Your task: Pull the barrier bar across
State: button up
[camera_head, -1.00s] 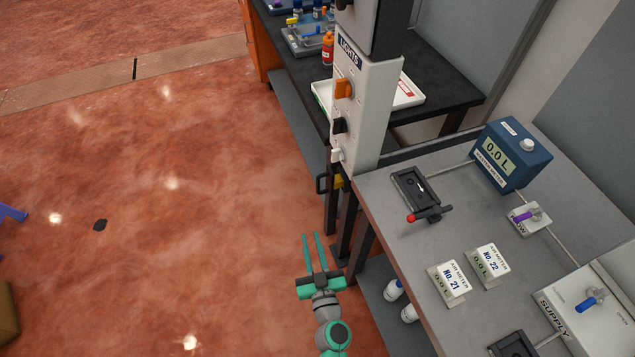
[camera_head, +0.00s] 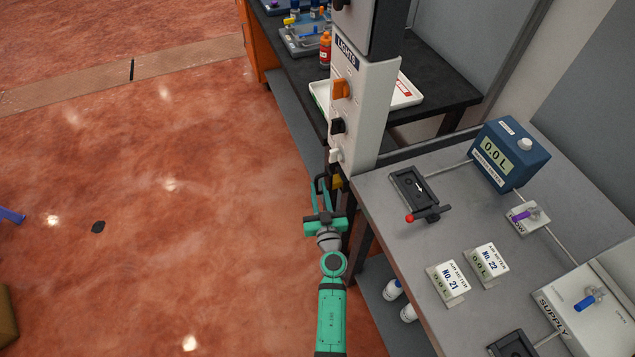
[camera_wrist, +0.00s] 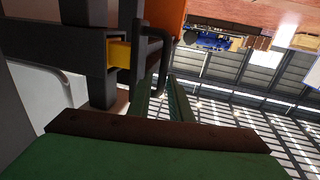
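The dark bar (camera_wrist: 45,42) shows in the wrist view, with a yellow piece (camera_wrist: 119,53) near its end and a black U-shaped handle (camera_wrist: 164,48) beside it. In the head view the handle (camera_head: 320,183) stands out to the left of the bench legs, next to the yellow piece (camera_head: 337,183). My gripper (camera_head: 322,190) is right at the handle, with its two green fingers apart. In the wrist view the fingers (camera_wrist: 162,100) point toward the handle, whose lower end appears at the gap between them. I cannot tell whether they touch it.
The grey bench (camera_head: 400,260) with meters and a supply box stands to the right. A white switch column (camera_head: 360,120) labelled LIGHTS rises above the handle. A black bench (camera_head: 440,80) stands behind. The red floor (camera_head: 150,230) on the left is mostly clear.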

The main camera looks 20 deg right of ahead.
aim_at(316, 185)
jog(key=shift+w, duration=1.55)
grip_shut()
